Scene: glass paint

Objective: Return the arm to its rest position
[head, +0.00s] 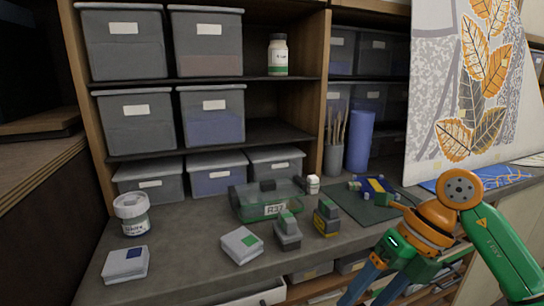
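My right arm comes in from the right, with green and orange links. Its gripper (378,284) hangs down at the bottom edge, in front of the counter's front edge, with blue fingers pointing down and left. The fingertips are cut off by the frame, so I cannot tell how far apart they are. I see nothing held in the visible part. My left arm and gripper are not in view.
Grey bins (211,115) fill the shelves. A leaf-patterned panel (465,85) stands at right.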

